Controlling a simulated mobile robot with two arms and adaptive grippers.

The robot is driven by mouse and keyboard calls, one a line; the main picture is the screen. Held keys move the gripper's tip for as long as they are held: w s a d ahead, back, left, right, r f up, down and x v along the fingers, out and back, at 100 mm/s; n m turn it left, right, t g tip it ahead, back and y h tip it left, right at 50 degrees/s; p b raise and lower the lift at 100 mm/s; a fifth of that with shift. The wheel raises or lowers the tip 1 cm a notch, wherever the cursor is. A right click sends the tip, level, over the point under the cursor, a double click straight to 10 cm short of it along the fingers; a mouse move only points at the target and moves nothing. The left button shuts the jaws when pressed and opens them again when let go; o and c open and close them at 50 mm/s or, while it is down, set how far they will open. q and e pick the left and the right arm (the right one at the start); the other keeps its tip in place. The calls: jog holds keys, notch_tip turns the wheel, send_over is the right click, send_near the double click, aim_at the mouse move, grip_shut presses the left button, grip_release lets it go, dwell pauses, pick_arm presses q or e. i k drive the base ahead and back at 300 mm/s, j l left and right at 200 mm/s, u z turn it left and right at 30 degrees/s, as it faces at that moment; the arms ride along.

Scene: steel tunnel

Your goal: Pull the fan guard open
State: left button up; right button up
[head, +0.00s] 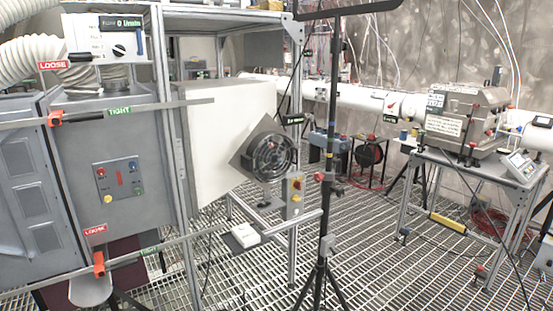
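The fan (268,157) is a black round unit on a dark square plate turned like a diamond, at the right end of a large white box. Its round guard (272,155) faces right and toward me. The guard appears to lie flat over the fan, but its hinge and catch are too small to make out. Neither my left nor my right gripper shows in the head view.
A dark tripod pole (329,150) stands just right of the fan. A control box (292,197) with a yellow part sits below it. Grey cabinets (118,160) with orange-handled bars fill the left. A wheeled table (480,165) stands right, with open grating floor (400,260) before it.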

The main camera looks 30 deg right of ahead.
aim_at(278, 160)
jog(key=i+l+z, duration=0.15)
jog(key=i+l, duration=0.15)
jog(key=l, duration=0.2)
jog(key=i+l+z, duration=0.15)
jog(key=i+l, duration=0.2)
jog(key=l, duration=0.15)
